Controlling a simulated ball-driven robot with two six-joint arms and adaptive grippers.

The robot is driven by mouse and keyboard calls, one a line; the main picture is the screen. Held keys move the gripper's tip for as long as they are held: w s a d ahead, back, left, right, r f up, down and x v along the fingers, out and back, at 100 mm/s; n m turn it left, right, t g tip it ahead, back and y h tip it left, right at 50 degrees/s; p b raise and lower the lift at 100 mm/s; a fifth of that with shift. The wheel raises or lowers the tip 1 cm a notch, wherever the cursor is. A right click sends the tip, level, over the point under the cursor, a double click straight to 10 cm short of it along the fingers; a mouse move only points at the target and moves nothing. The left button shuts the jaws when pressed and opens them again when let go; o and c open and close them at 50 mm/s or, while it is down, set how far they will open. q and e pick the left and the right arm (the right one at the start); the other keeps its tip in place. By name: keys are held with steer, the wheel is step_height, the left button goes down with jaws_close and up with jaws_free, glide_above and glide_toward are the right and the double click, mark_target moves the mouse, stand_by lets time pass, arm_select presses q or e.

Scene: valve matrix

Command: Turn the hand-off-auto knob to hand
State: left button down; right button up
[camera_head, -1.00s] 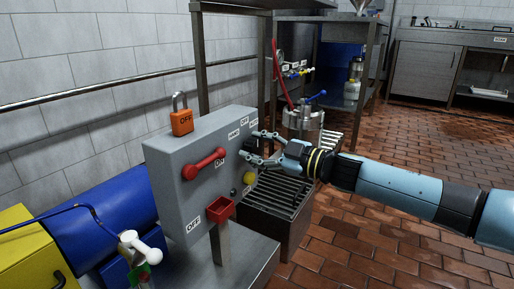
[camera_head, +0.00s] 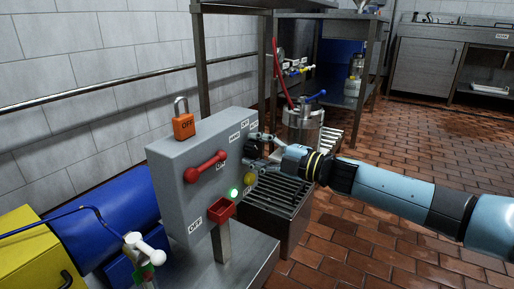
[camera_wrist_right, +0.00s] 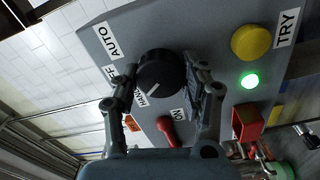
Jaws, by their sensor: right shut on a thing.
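The black hand-off-auto knob (camera_wrist_right: 165,72) sits on the grey control panel (camera_head: 170,165), with labels AUTO (camera_wrist_right: 107,40), OFF (camera_wrist_right: 112,73) and HAND (camera_wrist_right: 141,97) around it. Its white pointer line is aimed toward the HAND label. My right gripper (camera_wrist_right: 165,80) is shut on the knob, one finger on each side of it. In the head view my right gripper (camera_head: 257,147) reaches the panel's right side and mostly hides the knob. My left gripper is not in view.
The panel bears a lit green lamp (camera_head: 233,193), a yellow button (camera_head: 249,180), a red lever (camera_head: 205,167) and a red box (camera_head: 222,209). An orange padlock (camera_head: 183,126) stands on top. A grated stand (camera_head: 278,197) lies below my right arm.

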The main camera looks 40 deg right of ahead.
steer(key=shift+f+n, duration=0.15)
steer(key=shift+n, duration=0.95)
steer(key=o, duration=1.2)
steer(key=v, duration=1.2)
